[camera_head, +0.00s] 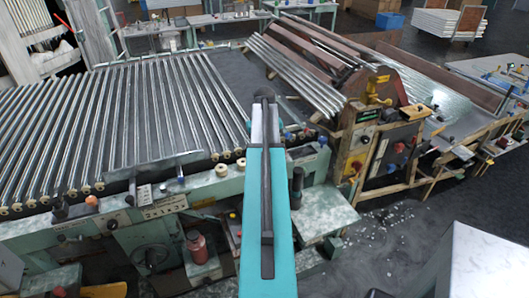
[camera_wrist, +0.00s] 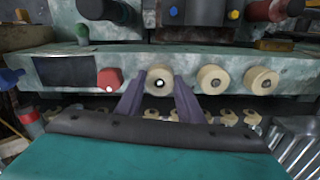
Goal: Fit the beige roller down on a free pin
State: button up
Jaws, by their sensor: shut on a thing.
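In the wrist view, my gripper (camera_wrist: 160,86) has its two dark purple fingers on either side of a beige roller (camera_wrist: 159,72). It is shut on this roller. The roller faces me with a dark centre and a bright white spot. It is in line with the green machine's front rail (camera_wrist: 190,54); I cannot tell if it is seated on a pin. Two more beige rollers, one nearer (camera_wrist: 212,79) and one farther right (camera_wrist: 261,80), sit on the rail. In the head view, my teal arm hides the fingers and the held roller.
A red knob (camera_wrist: 109,79) and a dark rectangular panel (camera_wrist: 66,71) are left of the held roller. Several small beige pieces (camera_wrist: 225,117) line up below the rail.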

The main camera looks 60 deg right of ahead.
jog(key=shift+f, duration=0.25)
jog(key=o, duration=1.1)
jog(key=shift+o, duration=0.2)
jog(key=shift+r, duration=0.1)
notch_tip(320, 180, up, 14)
jog(key=p, duration=0.7)
jog(key=shift+f+p, duration=0.2)
jog(key=shift+p, duration=0.2)
jog(key=shift+s, duration=0.15)
